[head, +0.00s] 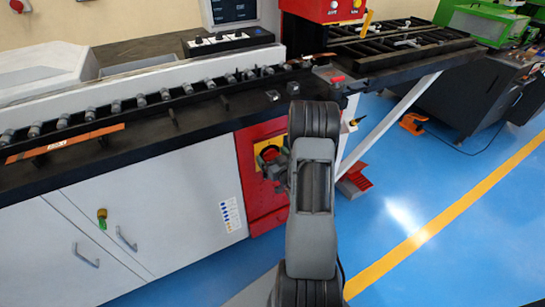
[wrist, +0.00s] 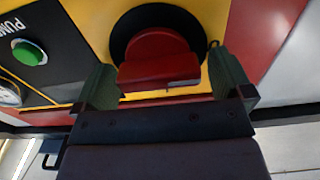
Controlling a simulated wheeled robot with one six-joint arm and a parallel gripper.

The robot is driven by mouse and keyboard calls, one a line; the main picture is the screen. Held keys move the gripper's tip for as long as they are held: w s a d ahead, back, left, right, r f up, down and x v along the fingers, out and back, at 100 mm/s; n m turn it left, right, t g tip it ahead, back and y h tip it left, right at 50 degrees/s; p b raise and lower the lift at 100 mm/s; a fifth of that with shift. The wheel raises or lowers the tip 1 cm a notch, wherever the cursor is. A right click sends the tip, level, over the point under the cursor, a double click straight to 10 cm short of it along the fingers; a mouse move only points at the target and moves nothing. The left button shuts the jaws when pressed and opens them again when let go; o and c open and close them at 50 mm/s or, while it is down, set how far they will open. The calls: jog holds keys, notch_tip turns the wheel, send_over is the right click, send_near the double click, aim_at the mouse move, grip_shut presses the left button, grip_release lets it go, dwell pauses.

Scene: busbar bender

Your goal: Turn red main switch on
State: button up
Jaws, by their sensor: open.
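The red main switch (wrist: 160,60) is a red knob on a black round base over a yellow plate (wrist: 88,18). In the wrist view it sits between the two fingers of my gripper (wrist: 168,88). The fingers are open, one on each side of the knob; I cannot tell whether either touches it. In the head view my gripper (head: 272,165) is at the red cabinet panel, beside the yellow plate (head: 268,148), and my arm hides part of the panel.
The roller bench (head: 150,105) stands above the white cabinet doors (head: 150,200). A red pedal (head: 354,181) is on the floor at right. Open blue floor (head: 400,215) lies further right.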

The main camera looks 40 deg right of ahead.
jog(key=c, duration=0.9)
jog(key=shift+m, duration=0.3)
jog(key=m+b, duration=0.2)
jog(key=m, duration=0.1)
jog(key=shift+d+f, duration=0.1)
jog(key=shift+d, duration=0.05)
jog(key=m+b, duration=0.1)
jog(key=m, duration=0.4)
jog(key=shift+d, duration=0.15)
jog(key=m, duration=0.5)
jog(key=shift+d+f, duration=0.1)
jog(key=shift+f, duration=0.05)
jog(key=shift+f+m, duration=0.15)
jog(key=shift+m, duration=2.15)
